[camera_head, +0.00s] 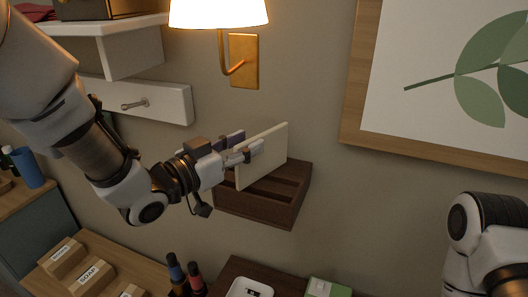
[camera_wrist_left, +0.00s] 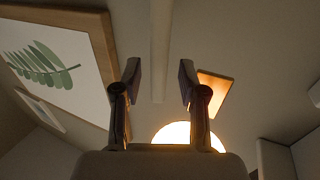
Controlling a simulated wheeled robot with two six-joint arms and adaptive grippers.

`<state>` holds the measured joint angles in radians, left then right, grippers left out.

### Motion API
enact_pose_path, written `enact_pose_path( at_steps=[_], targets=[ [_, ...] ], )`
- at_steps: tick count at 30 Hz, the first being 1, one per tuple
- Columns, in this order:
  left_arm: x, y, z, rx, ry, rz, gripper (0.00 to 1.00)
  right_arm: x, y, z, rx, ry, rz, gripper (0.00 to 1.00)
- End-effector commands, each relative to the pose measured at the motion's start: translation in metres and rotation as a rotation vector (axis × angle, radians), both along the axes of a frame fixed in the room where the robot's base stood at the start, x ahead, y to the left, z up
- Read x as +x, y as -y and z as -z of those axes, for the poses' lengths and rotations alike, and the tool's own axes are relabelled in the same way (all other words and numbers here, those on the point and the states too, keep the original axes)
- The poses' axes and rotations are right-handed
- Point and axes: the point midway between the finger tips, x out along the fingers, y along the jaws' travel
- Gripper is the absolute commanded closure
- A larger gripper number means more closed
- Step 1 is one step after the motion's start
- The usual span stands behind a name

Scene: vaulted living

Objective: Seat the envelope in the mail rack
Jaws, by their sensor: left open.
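The cream envelope (camera_head: 268,160) stands on edge at the dark brown mail rack (camera_head: 268,209) on the wall. Its lower edge meets the rack's top in the head view; how deep it sits in a slot I cannot tell. My left gripper (camera_head: 246,153) is open, with its fingers at the envelope's near left part. In the left wrist view the two fingers (camera_wrist_left: 160,85) stand apart, and a pale upright strip between them appears to be the envelope edge-on. My right arm shows at the lower right of the head view, but its gripper is out of frame.
A lit wall lamp (camera_head: 219,14) hangs above the rack. A framed leaf picture (camera_head: 420,60) is at the right. A shelf with a drawer (camera_head: 150,103) is at the upper left. Below are labelled wooden blocks (camera_head: 92,275), dark bottles (camera_head: 185,278) and a white dish (camera_head: 250,288).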

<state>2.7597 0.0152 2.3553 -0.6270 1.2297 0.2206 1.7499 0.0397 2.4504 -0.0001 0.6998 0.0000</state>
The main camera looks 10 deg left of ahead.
Motion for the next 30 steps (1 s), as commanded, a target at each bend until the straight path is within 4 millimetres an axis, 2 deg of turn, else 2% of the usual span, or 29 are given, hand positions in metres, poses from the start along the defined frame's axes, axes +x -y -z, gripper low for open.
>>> enact_pose_path(
  at_steps=[3, 6, 13, 16, 17, 30],
  targets=[
    [0.018, 0.015, -0.002, 0.005, 0.000, 0.003, 0.58, 0.000, 0.000, -0.007, 0.000, 0.001, 0.000, 1.00],
    [0.029, 0.021, -0.001, 0.001, 0.000, 0.001, 0.58, 0.000, 0.000, -0.008, 0.000, 0.001, 0.000, 1.00],
    [0.032, 0.023, -0.001, -0.001, -0.001, 0.000, 0.58, 0.000, 0.000, -0.008, 0.000, 0.001, 0.000, 1.00],
    [0.032, 0.023, -0.001, -0.001, -0.001, 0.000, 0.94, 0.000, 0.000, -0.008, 0.000, 0.001, 0.000, 1.00],
    [0.032, 0.023, -0.001, 0.000, -0.001, 0.000, 1.00, 0.000, 0.000, -0.008, 0.000, 0.001, 0.000, 1.00],
    [0.032, 0.022, -0.002, 0.000, -0.002, 0.000, 1.00, 0.000, 0.000, -0.010, 0.000, 0.001, 0.000, 1.00]
  ],
)
